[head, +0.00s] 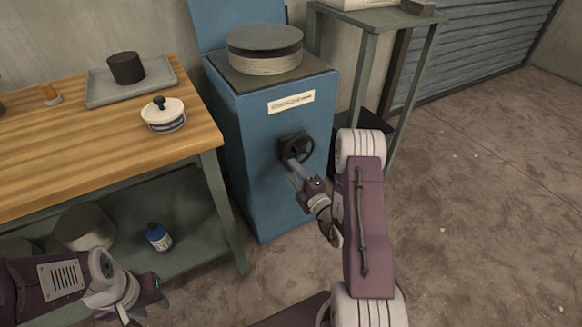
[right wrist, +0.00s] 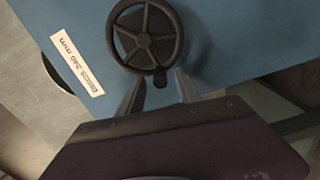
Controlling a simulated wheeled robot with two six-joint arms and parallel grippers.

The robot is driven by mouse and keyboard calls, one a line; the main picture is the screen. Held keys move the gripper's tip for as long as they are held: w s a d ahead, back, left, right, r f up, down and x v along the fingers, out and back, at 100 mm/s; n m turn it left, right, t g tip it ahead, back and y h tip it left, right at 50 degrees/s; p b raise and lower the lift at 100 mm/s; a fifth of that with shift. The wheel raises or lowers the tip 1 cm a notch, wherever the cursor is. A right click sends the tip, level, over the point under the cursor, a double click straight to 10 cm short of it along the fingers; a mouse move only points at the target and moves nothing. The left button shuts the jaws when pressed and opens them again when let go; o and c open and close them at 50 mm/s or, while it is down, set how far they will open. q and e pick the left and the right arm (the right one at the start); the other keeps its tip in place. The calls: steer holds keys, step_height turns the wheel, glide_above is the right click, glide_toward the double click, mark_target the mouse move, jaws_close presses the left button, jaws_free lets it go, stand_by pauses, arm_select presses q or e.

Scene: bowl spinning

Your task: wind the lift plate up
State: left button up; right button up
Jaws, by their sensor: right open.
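The lift plate (head: 264,38) is a dark round disc on a pale ribbed round body on top of the blue cabinet (head: 265,150). A dark handwheel (head: 297,146) sits on the cabinet's front. In the right wrist view the handwheel (right wrist: 147,36) shows its spokes and a small knob (right wrist: 160,77) at its lower rim. My right gripper (head: 294,170) is open at the handwheel, with its fingers (right wrist: 159,78) on either side of the knob. I cannot tell whether they touch it. My left gripper (head: 148,310) is low at the left, away from the cabinet; its jaw state is unclear.
A wooden workbench (head: 60,165) stands left of the cabinet, with a grey tray (head: 98,92), a dark cylinder (head: 126,67) and a lidded white pot (head: 163,114). A blue bottle (head: 158,237) is on its lower shelf. A green-grey stand (head: 380,18) is right of the cabinet. The right floor is clear.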

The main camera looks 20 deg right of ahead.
steer(key=s+p, duration=0.1)
steer(key=s, duration=0.6)
steer(key=shift+d, duration=0.3)
